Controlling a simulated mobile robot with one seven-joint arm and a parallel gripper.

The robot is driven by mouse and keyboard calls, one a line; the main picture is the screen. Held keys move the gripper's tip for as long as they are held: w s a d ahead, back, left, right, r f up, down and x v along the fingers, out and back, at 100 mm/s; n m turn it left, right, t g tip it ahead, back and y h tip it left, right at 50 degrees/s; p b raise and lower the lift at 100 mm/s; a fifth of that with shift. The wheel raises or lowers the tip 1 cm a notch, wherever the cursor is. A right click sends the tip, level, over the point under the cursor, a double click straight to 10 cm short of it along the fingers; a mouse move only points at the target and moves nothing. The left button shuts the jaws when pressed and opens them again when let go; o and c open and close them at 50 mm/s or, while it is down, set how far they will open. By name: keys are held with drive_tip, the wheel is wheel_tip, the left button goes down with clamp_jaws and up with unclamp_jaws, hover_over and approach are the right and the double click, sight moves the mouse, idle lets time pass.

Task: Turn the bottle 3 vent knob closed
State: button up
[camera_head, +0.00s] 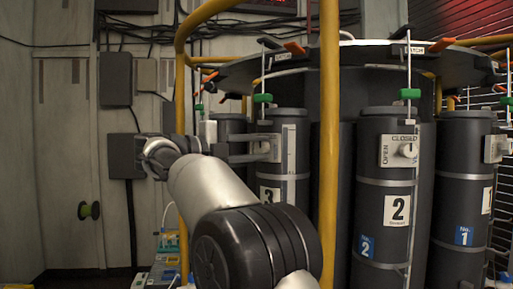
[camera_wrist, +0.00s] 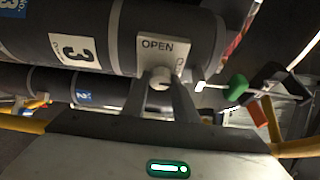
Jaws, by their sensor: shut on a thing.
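Bottle 3 (camera_head: 293,195) is a dark upright cylinder with a white "3" label, partly hidden behind my arm and a yellow post in the head view. In the wrist view bottle 3 (camera_wrist: 103,30) lies across the top of the picture. Its vent plate (camera_wrist: 185,45) reads OPEN, with a partly hidden second word along its right side. The round pale vent knob (camera_wrist: 159,78) sits on that plate, between my fingertips. My gripper (camera_wrist: 160,84) is shut on the knob. In the head view my gripper (camera_head: 262,146) reaches the plate from the left. The knob's exact angle is unclear.
Bottle 2 (camera_head: 383,245) stands to the right with its own OPEN/CLOSED plate (camera_head: 399,151). Bottle 1 (camera_head: 460,200) is farther right. A yellow post (camera_head: 329,100) stands close beside my arm. A green clip (camera_wrist: 236,87) on a rod is near the plate.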

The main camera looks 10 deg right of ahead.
idle(0.4)
drive_tip(key=o, duration=1.1)
drive_tip(key=shift+c, duration=0.2)
drive_tip(key=p+v, duration=0.1)
drive_tip(key=v, duration=1.6)
drive_tip(key=shift+a, duration=0.2)
